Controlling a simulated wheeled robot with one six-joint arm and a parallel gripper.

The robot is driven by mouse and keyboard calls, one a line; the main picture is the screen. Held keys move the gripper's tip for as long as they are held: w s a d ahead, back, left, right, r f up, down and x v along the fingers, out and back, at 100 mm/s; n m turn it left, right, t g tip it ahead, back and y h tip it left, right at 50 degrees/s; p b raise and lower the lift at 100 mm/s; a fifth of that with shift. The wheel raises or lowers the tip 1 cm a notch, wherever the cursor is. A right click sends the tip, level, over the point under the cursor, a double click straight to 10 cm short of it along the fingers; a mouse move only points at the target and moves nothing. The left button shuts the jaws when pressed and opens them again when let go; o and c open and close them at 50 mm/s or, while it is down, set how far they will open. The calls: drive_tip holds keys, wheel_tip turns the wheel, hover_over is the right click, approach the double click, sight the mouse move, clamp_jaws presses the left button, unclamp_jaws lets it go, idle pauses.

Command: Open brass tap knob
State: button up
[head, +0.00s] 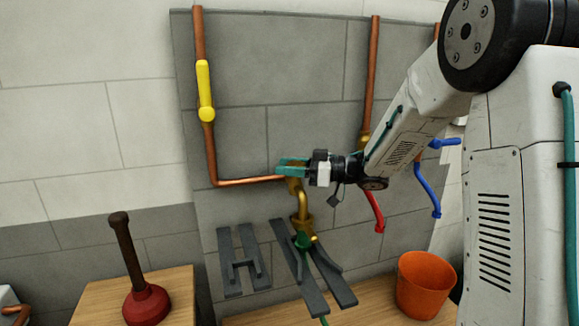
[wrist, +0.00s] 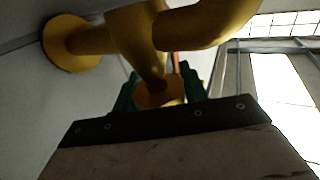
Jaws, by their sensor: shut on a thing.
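The brass tap (head: 303,205) sits on the grey tiled panel at the end of a copper pipe, with a curved spout pointing down. My gripper (head: 291,168), with teal fingers, is at the top of the tap and partly hides its knob. In the wrist view, the tap body and spout (wrist: 205,25) fill the top, and a round wall flange (wrist: 68,44) shows at left. The brass knob (wrist: 160,96) is between my two teal fingers, which are shut on it. How far the knob is turned cannot be told.
A yellow lever (head: 205,90) is on the left pipe. A red lever (head: 373,211) and a blue lever (head: 428,188) hang at right. Grey brackets (head: 243,262) stand below the tap. An orange bucket (head: 426,284) and a plunger (head: 146,300) stand on wooden surfaces.

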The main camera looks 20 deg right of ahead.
drive_tip(key=shift+s+n+g+y, duration=0.15)
drive_tip(key=shift+n+g+y, duration=0.65)
drive_tip(key=shift+n+g, duration=0.95)
drive_tip(key=shift+g, duration=0.65)
drive_tip(key=o, duration=1)
drive_tip(key=s+d, duration=0.1)
drive_tip(key=d, duration=0.6)
drive_tip(key=shift+s+d, duration=0.25)
drive_tip(key=shift+s, duration=0.05)
